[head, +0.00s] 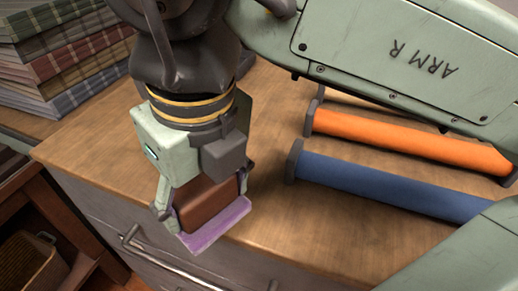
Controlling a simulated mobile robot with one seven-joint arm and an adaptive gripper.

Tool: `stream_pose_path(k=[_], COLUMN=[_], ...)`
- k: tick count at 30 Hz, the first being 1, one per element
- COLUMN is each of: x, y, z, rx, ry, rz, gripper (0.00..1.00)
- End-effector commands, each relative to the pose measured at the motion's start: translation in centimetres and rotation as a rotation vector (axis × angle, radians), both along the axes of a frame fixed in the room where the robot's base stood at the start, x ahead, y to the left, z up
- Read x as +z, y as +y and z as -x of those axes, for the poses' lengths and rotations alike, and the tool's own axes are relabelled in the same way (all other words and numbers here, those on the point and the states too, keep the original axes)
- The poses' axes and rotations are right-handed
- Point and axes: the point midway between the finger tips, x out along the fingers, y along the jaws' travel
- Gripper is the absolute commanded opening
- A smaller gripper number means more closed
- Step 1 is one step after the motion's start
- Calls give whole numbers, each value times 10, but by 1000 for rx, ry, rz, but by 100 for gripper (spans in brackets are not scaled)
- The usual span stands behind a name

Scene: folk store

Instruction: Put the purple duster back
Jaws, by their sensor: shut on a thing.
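The purple duster (216,228) has a brown block-shaped body with a flat purple layer along its bottom. My gripper (205,202) points down and is shut on the brown body, with the purple side facing down. The fingers and my wrist hide part of the duster's top. The duster appears over the front edge of the wooden counter top (100,150). I cannot tell whether it touches the wood or hangs just above it.
An orange roll (400,140) and a blue roll (390,185) lie on the counter at right. Folded plaid cloths (60,55) are stacked at the back left. A drawer handle (150,262) juts from the counter front. A basket (30,262) sits low at left.

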Motion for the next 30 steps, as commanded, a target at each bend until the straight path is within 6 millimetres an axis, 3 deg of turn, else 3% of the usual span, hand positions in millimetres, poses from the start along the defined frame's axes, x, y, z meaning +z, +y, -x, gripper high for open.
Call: stream_pose_path(k=[9,15,23,30], x=[-4,-9,-18,-46], y=[-35,-53,-59,-59], z=[-78,-117,-130,-129], rx=[-1,0,2,2], ry=[4,2,1,1], rz=[-5,-4,-1,-1], gripper=[36,36,36,36])
